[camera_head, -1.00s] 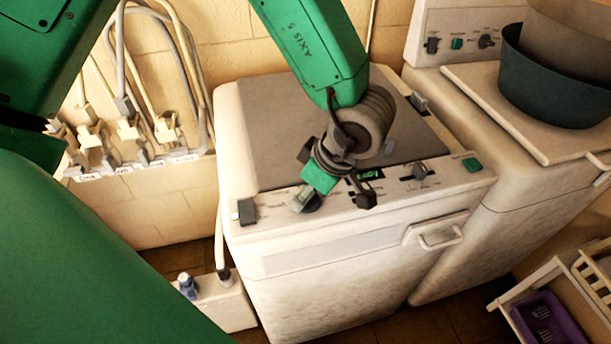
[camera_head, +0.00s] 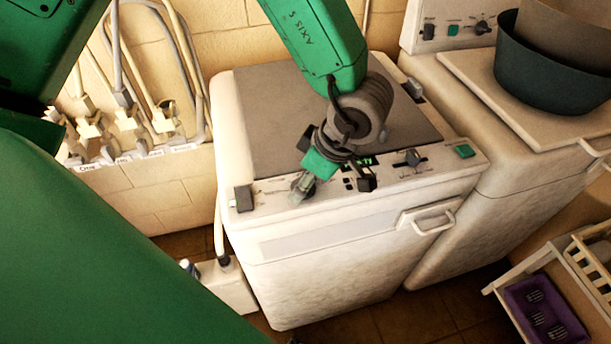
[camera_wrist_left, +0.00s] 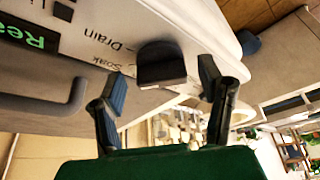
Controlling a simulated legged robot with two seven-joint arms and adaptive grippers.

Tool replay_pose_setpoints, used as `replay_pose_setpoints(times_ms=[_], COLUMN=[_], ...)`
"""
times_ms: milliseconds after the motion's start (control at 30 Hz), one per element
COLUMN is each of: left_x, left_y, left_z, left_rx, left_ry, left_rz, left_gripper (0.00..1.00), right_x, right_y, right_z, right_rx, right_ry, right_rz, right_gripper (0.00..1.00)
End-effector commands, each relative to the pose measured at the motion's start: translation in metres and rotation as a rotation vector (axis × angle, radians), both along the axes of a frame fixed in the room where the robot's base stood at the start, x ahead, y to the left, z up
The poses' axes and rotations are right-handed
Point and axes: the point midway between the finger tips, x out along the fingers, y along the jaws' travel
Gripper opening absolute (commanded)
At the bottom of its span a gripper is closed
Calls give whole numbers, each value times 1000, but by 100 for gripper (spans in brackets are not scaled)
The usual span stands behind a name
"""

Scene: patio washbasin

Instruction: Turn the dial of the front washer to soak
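The front washer (camera_head: 340,235) is a white top-loading machine with a grey lid and a control panel along its front edge. Its dark dial (camera_wrist_left: 160,64) shows in the left wrist view, beside the printed words "Soak" and "Drain". My left gripper (camera_wrist_left: 162,84) is open, with one finger on each side of the dial; I cannot tell whether either finger touches it. My right gripper is not in view.
A second washer (camera_head: 510,160) stands behind on the right with a dark basin (camera_head: 550,75) on it. The front washer's handle (camera_head: 433,222) sticks out below the panel.

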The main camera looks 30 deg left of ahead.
Motion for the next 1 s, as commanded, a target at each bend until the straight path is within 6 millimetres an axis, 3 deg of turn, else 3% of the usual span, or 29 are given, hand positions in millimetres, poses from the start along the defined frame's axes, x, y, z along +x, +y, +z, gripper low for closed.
replay_pose_setpoints(times_ms=[267, 700, 1000], left_x=[2, 8, 9], left_y=[-5, -41, -48], left_z=[16, 94, 110], left_rx=[-2, 0, 1], left_ry=[-2, -1, 1], left_rz=[2, 0, -1], left_gripper=[62, 62, 62], right_x=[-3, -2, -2], right_y=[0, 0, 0], right_z=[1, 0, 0], right_rx=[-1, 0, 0], right_ry=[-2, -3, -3], right_rz=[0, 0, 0], right_gripper=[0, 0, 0])
